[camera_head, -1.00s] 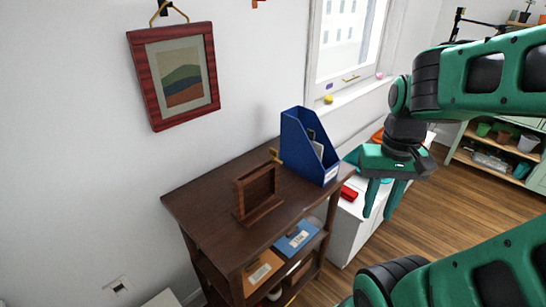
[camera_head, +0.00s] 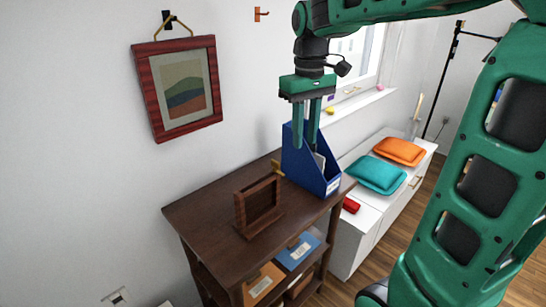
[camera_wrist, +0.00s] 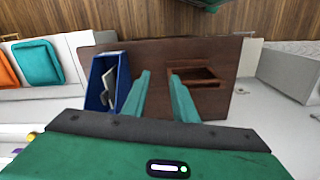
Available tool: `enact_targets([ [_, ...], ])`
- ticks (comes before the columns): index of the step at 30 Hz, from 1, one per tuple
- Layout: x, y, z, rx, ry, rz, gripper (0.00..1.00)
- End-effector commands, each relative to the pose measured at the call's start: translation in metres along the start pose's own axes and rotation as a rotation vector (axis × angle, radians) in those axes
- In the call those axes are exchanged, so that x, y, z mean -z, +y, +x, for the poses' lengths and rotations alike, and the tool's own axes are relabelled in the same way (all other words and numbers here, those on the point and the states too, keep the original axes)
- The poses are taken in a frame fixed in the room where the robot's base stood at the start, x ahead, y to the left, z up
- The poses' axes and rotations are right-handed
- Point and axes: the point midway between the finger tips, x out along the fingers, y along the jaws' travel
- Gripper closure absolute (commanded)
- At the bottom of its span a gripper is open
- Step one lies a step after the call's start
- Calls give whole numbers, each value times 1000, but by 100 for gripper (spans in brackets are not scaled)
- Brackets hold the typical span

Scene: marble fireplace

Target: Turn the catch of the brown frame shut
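The brown frame (camera_head: 240,212) is a small upright wooden frame on a foot, standing on the dark table. It also shows in the wrist view (camera_wrist: 205,82), right of the fingers. A small brass-coloured piece (camera_head: 277,168) sticks up at its upper right corner and looks like the catch; how far it is turned cannot be told. My gripper (camera_head: 305,144) points down, open and empty, above the table and right of the frame. In the head view it overlaps the blue file holder. In the wrist view the fingers (camera_wrist: 158,76) are apart with dark tabletop between them.
The blue file holder (camera_head: 325,182) stands at the table's (camera_head: 200,218) right end, close to the frame. A red-framed picture (camera_head: 148,90) hangs on the wall. A white cabinet beyond bears a teal cushion (camera_head: 376,175), an orange cushion (camera_head: 400,151) and a red object (camera_head: 351,205). The table's left part is clear.

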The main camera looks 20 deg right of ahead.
Motion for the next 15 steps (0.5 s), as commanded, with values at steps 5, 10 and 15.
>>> enact_targets([
  [5,53,-32,-16,5,-1,-172,74],
  [10,68,-44,-19,7,0,-228,74],
  [15,68,-44,-4,8,-2,-229,74],
])
